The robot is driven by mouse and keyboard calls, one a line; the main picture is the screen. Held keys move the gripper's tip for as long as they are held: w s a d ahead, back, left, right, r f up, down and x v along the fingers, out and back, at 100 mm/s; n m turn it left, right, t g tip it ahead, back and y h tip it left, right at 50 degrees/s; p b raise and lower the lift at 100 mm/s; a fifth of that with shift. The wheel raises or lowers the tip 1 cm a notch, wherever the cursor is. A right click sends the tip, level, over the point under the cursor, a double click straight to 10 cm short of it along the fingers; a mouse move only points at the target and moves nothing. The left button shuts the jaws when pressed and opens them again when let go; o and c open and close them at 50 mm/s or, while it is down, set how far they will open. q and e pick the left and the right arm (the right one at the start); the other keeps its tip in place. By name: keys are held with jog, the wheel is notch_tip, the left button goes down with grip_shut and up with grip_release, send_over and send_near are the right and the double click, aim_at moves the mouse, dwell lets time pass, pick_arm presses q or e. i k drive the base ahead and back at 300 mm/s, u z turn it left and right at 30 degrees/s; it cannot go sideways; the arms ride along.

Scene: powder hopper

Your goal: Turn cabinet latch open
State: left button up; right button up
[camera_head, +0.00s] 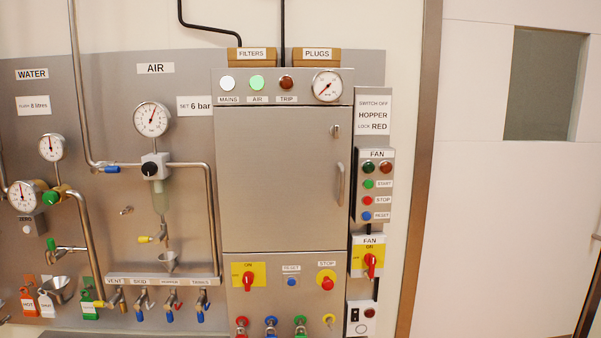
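The grey metal cabinet (270,180) stands in the middle of the head view with its door shut. A small latch (336,131) sits near the door's upper right edge and looks about upright. A curved vertical door handle (341,184) is below it. Neither of my grippers shows in this view, so nothing of mine is seen touching the latch.
Left of the cabinet are pipes, gauges (152,118) and several valves. A fan button box (377,186) and a red-and-yellow fan switch (370,264) are close to the cabinet's right side. A red-and-yellow switch (248,279) is below the door. A pale door (500,200) is at right.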

aim_at(336, 130)
jog(key=u, duration=0.35)
jog(key=i, duration=1.15)
jog(key=u, duration=0.1)
